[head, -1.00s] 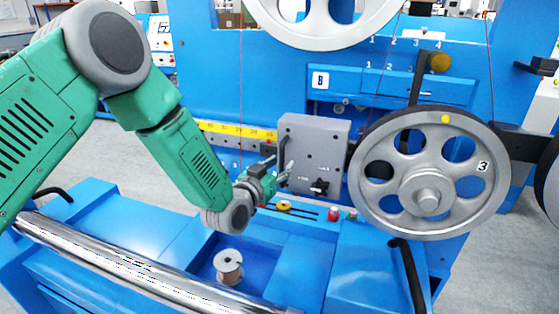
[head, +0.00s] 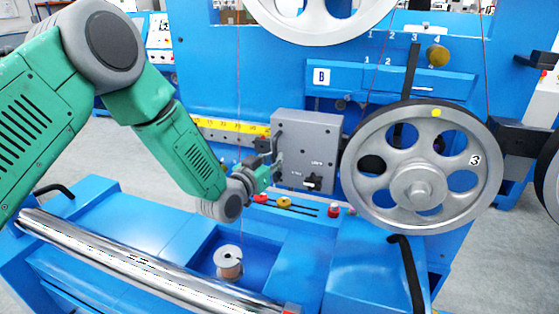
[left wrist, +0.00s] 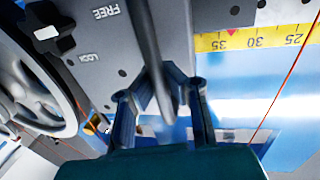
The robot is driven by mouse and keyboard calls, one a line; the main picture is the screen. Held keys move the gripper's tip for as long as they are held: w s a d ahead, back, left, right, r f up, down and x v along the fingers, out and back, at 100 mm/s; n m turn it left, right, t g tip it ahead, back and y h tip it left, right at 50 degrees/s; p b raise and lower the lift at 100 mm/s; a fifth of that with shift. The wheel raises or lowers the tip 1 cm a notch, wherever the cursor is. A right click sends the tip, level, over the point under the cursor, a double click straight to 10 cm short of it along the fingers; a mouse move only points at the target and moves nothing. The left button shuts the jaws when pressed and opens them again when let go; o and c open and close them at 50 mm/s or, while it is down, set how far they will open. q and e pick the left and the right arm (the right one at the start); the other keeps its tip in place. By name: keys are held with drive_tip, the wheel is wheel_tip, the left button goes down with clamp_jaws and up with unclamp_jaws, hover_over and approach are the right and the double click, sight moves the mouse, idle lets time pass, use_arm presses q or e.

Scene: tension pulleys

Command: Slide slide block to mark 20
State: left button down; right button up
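The slide block is a grey box (head: 312,135) on the blue machine, with an upright bar handle on its left side (head: 277,143). The handle (left wrist: 147,45) also shows in the left wrist view. A yellow scale (head: 222,127) runs left from the block; in the left wrist view the scale (left wrist: 270,39) shows 35, 30 and 25, with a red pointer (left wrist: 232,32) between 35 and 30. My left gripper (head: 275,168) is at the handle. In the left wrist view its fingers (left wrist: 160,92) stand apart, with the handle between them. My right gripper is out of view.
A black knob (left wrist: 48,30) on the block sits near the FREE and LOCK labels. A large wheel marked 3 (head: 410,205) stands just right of the block. A wire spool (head: 229,262) and a chrome roller (head: 130,260) are below my left arm.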

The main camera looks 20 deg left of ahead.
use_arm(q)
drive_tip(key=a+b, duration=0.1)
drive_tip(key=a, duration=1.3)
drive_tip(key=shift+w+a, duration=0.2)
drive_tip(key=shift+w, duration=0.05)
drive_tip(key=c, duration=1.6)
unclamp_jaws()
drive_tip(key=shift+d+r, duration=0.2)
drive_tip(key=shift+d, duration=0.65)
drive_tip(key=shift+o, duration=0.2)
drive_tip(key=v, duration=1.2)
drive_tip(key=shift+d, duration=0.2)
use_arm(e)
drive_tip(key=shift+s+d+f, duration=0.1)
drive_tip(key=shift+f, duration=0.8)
